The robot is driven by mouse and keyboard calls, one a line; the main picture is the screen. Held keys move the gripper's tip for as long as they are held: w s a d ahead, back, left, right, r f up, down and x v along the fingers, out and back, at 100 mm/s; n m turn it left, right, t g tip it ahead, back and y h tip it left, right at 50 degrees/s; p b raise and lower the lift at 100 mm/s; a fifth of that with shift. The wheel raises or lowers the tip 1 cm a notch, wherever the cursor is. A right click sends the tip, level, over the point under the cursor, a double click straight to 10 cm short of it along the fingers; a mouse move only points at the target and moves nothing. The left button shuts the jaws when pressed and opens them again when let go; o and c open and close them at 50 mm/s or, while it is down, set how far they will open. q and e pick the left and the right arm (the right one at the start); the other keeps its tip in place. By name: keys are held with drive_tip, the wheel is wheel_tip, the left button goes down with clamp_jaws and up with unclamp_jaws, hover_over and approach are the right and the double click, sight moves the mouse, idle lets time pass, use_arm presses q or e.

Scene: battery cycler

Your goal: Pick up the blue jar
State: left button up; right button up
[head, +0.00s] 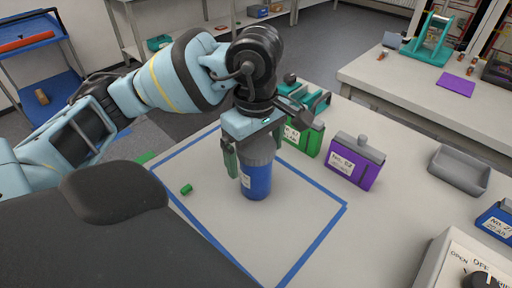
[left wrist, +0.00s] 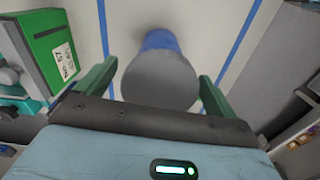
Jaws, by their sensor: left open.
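The blue jar (head: 256,181) has a grey lid and a white label. It stands upright on the table inside the blue tape outline. In the left wrist view the grey lid (left wrist: 160,82) hides most of the blue body (left wrist: 160,40). My left gripper (head: 250,160) is over the jar from above, with its green fingers open. My right gripper is not in view.
A green box (head: 305,138) stands close behind the jar, and a purple box (head: 354,164) stands to its right. A grey tray (head: 459,171) and a white device with a knob (head: 465,268) are farther right. A small green piece (head: 186,189) lies left of the jar.

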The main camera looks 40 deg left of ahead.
use_arm(q)
drive_tip(key=c, duration=1.4)
drive_tip(key=shift+r, duration=0.15)
